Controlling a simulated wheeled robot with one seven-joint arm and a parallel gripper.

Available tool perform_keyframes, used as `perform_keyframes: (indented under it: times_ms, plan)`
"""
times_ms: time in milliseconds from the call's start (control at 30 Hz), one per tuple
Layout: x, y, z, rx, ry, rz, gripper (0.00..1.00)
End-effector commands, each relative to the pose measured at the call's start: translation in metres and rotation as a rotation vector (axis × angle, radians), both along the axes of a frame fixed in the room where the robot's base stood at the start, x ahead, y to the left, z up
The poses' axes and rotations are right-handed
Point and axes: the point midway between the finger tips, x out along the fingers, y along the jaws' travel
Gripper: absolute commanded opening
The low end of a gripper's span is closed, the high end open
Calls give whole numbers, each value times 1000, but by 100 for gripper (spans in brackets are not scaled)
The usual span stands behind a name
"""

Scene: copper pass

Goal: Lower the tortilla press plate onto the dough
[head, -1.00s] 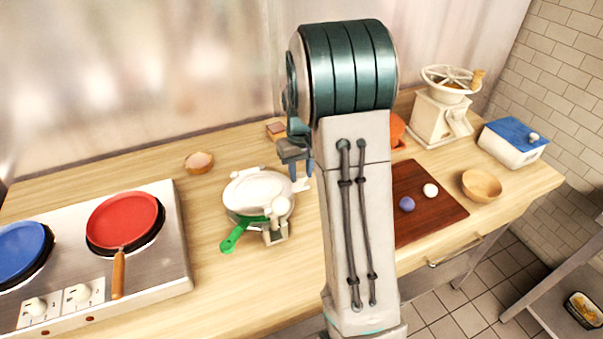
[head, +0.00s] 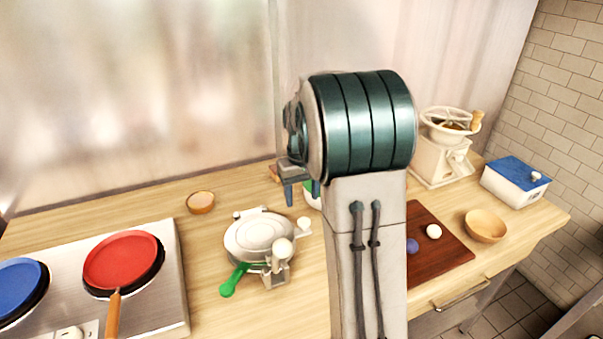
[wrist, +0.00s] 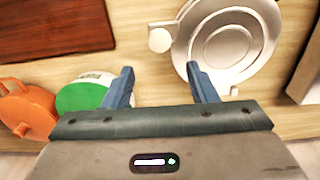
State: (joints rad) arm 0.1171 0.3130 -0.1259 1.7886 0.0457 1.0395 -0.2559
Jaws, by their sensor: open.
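The tortilla press (head: 258,235) stands on the wooden counter, a round pale metal press with a green handle (head: 234,279) at its front and a white knob beside it. Its round top lies flat, and no dough shows on or under it. The press also fills the upper right of the wrist view (wrist: 228,45). My gripper (head: 302,190) is open and empty, behind and to the right of the press in the head view. In the wrist view, my gripper (wrist: 162,90) has its right finger overlapping the press's rim; whether they touch, I cannot tell.
A green-lidded tub (wrist: 82,94) and an orange item (wrist: 25,112) lie left of my gripper in the wrist view. A griddle with a red pan (head: 122,262) is at left. A dark board (head: 440,250), wooden bowl (head: 486,226) and grinder (head: 440,150) are at right.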

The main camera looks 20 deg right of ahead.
Motion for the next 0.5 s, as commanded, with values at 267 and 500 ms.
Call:
perform_keyframes:
  times_ms: [267,500]
  plan:
    - [0,0,61,-2,-4,1,52]
    - [0,0,86,-1,-3,1,52]
